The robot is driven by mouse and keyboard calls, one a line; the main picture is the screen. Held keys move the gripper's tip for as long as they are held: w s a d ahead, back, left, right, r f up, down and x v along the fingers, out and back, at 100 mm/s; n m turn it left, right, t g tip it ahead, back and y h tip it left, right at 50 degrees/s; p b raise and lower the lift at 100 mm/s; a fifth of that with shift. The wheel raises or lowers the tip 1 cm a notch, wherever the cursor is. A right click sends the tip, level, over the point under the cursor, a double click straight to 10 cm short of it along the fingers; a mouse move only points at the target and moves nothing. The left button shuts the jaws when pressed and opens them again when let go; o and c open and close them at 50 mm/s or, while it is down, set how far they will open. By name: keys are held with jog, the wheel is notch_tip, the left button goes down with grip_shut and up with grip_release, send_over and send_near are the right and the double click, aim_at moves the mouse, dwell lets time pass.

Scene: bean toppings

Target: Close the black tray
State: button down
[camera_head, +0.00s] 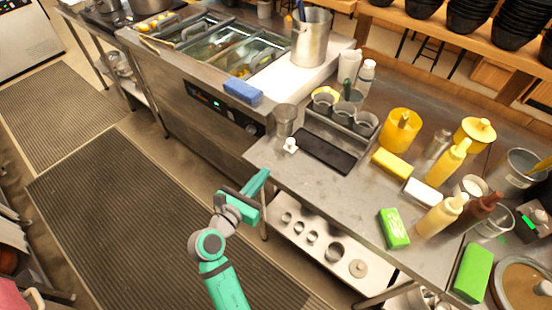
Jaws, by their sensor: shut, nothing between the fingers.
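A black flat rectangular tray (325,152) lies on the steel counter (318,186), in front of a grey rack (338,132) that holds several metal cups. From this view I cannot tell whether the black piece is a shallow tray or a lid. My gripper (264,174) is at the end of the teal arm, at the counter's left front edge, to the left of and lower in the picture than the black tray. It is apart from the tray and holds nothing; its fingers look small and close together.
A small white-capped item (290,145) and a metal cup (285,119) stand left of the tray. A yellow block (391,163), white block (422,192), green packet (394,229) and sauce bottles (441,215) crowd the right. The counter's front left is clear.

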aim_at(289, 144)
jog(key=x, duration=1.3)
jog(key=shift+w+d, duration=0.15)
jog(key=shift+w, duration=0.25)
